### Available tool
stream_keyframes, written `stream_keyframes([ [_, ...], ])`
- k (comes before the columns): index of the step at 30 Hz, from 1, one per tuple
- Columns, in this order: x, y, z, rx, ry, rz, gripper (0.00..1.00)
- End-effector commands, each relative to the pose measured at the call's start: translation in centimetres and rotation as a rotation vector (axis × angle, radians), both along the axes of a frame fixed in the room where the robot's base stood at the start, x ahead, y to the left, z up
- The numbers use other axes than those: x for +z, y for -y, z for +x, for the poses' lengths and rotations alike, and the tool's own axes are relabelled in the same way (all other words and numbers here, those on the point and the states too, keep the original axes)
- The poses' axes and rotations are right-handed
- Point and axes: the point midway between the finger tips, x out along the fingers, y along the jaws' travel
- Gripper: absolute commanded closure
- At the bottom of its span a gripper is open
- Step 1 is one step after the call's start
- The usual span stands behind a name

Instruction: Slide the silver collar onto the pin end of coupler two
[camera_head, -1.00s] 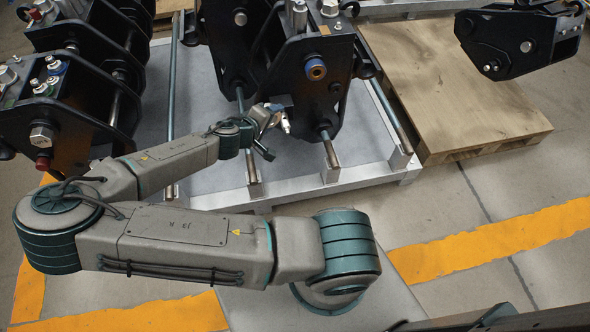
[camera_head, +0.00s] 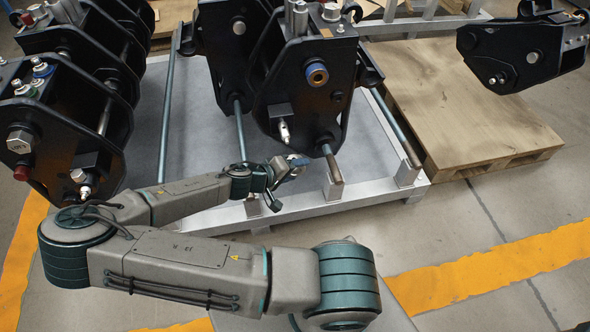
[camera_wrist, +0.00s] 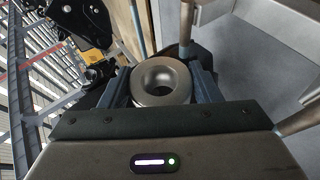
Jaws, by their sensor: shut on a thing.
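My gripper (camera_head: 296,163) is low in front of the middle black coupler (camera_head: 306,85), apart from it. The collar is too small to make out clearly in the head view. The middle coupler has a brass-coloured pin end in a blue ring (camera_head: 317,74) and a small silver fitting (camera_head: 285,132) on a bracket lower down. No readable label shows which coupler is number two.
A second black coupler (camera_head: 70,100) stands at the left, another (camera_head: 520,50) at upper right over a wooden pallet (camera_head: 470,100). A pale metal frame (camera_head: 290,212) with rods and posts lies below my gripper. Open floor shows at right.

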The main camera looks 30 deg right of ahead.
Motion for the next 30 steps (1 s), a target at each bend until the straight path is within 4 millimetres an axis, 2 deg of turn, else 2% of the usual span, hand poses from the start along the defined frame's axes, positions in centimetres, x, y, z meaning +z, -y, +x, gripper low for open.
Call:
stream_keyframes([
  [5,0.1,0.1,0.5,0.000,0.002,0.000,0.59],
  [21,0.1,1.5,5.7,0.000,0.002,0.000,0.59],
  [30,0.1,1.5,5.5,0.001,0.001,0.000,0.59],
])
